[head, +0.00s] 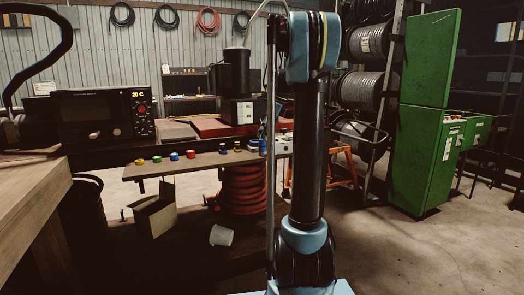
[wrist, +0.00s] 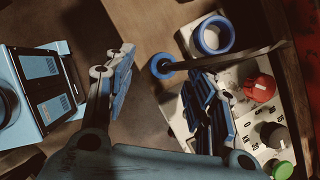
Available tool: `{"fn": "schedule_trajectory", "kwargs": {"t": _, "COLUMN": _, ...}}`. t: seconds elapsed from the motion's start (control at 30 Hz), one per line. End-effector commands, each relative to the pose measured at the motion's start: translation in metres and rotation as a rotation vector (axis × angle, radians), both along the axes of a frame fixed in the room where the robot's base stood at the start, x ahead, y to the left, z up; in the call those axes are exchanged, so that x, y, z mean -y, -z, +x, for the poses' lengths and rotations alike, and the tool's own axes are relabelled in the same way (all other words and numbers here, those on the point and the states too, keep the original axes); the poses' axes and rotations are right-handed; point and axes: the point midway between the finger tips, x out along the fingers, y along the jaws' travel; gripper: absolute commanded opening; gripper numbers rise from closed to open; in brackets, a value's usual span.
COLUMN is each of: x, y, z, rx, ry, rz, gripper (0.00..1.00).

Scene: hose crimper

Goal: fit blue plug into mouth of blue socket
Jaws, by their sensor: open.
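In the wrist view my gripper (wrist: 161,70) is open, its two fingers spread apart. A small round blue end on a thin dark rod, seemingly the blue plug (wrist: 163,66), shows in the gap between the fingertips; I cannot tell its depth, and no grip on it shows. A wider open blue ring, seemingly the blue socket (wrist: 213,35), lies above the right finger, by a pale panel, with its round mouth facing the camera. The plug's rod runs right, below the ring. In the head view I cannot make out my gripper clearly.
The pale panel (wrist: 243,78) beside the right finger carries a red knob (wrist: 260,88), a dark knob and a green knob (wrist: 280,170). In the head view several coloured caps, one green (head: 157,160), stand along a narrow wooden shelf (head: 205,163). A green cabinet (head: 424,120) stands right.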

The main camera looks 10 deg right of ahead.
Motion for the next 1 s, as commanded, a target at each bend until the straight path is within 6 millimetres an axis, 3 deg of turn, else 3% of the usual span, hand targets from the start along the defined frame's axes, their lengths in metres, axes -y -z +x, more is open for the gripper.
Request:
{"fn": "schedule_trajectory", "kwargs": {"t": 0.4, "x": -0.012, "y": 0.044, "z": 0.012, "rx": 0.0, "ry": -0.001, "rz": 0.0, "gripper": 0.51}}
{"fn": "schedule_trajectory", "kwargs": {"t": 0.7, "x": -0.014, "y": 0.048, "z": 0.013, "rx": 0.0, "ry": 0.0, "rz": 0.0, "gripper": 0.51}}
{"fn": "schedule_trajectory", "kwargs": {"t": 0.73, "x": -0.014, "y": 0.048, "z": 0.013, "rx": 0.0, "ry": 0.0, "rz": 0.0, "gripper": 0.48}}
{"fn": "schedule_trajectory", "kwargs": {"t": 0.93, "x": -0.013, "y": 0.048, "z": 0.013, "rx": 0.0, "ry": 0.0, "rz": 0.0, "gripper": 0.03}}
{"fn": "schedule_trajectory", "kwargs": {"t": 1.0, "x": -0.013, "y": 0.048, "z": 0.013, "rx": 0.0, "ry": 0.0, "rz": 0.0, "gripper": 0.03}}
